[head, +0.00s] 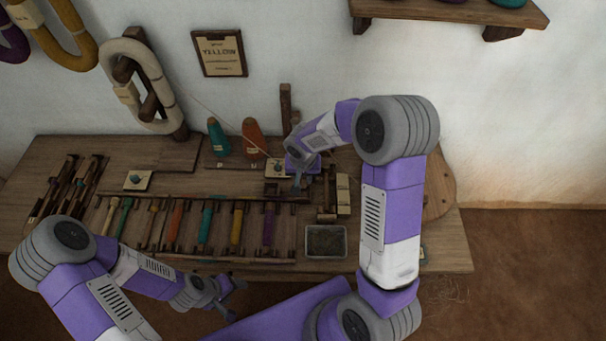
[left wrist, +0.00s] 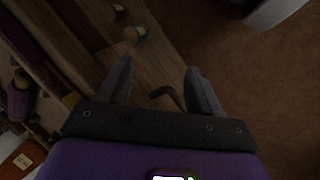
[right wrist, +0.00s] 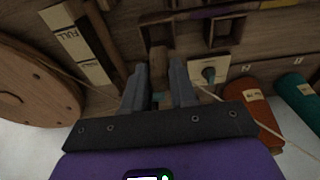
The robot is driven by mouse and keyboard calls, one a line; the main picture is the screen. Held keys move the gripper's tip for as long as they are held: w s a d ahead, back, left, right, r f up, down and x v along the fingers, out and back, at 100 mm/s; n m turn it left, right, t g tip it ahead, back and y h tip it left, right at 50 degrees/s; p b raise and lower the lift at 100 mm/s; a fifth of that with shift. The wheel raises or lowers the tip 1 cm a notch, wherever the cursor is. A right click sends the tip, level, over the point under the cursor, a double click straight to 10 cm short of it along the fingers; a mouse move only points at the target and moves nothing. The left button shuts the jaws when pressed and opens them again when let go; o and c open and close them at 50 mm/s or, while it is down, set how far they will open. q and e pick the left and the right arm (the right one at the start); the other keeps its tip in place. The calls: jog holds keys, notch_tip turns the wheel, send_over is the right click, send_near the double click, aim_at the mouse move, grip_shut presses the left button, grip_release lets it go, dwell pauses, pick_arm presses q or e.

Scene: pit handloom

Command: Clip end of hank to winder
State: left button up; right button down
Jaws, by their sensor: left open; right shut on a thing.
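The hank (head: 150,85) is a cream ring on a wooden holder at the back left in the head view. A thin pale thread runs from it down to the right, towards my right gripper (head: 298,184). My left gripper (head: 232,292) is open and empty.
Orange (head: 253,138) and teal (head: 217,136) cones stand behind the right gripper. A rack of coloured bobbins (head: 206,222) and a grey tray (head: 326,240) lie in front. A teal-knobbed plate (right wrist: 208,72) sits close beside the right fingers. Free floor lies right of the bench.

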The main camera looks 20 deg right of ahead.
aim_at(303, 187)
notch_tip(303, 187, down, 2)
jog(key=shift+f+b, duration=0.1)
jog(key=shift+b, duration=0.4)
notch_tip(303, 187, down, 3)
jog(key=b, duration=0.3)
jog(key=shift+f+b, duration=0.15)
jog(key=shift+b, duration=0.15)
jog(key=c, duration=0.5)
grip_release()
jog(key=shift+r+p, duration=2.8)
jog(key=shift+r, duration=1.25)
jog(key=shift+r, duration=0.1)
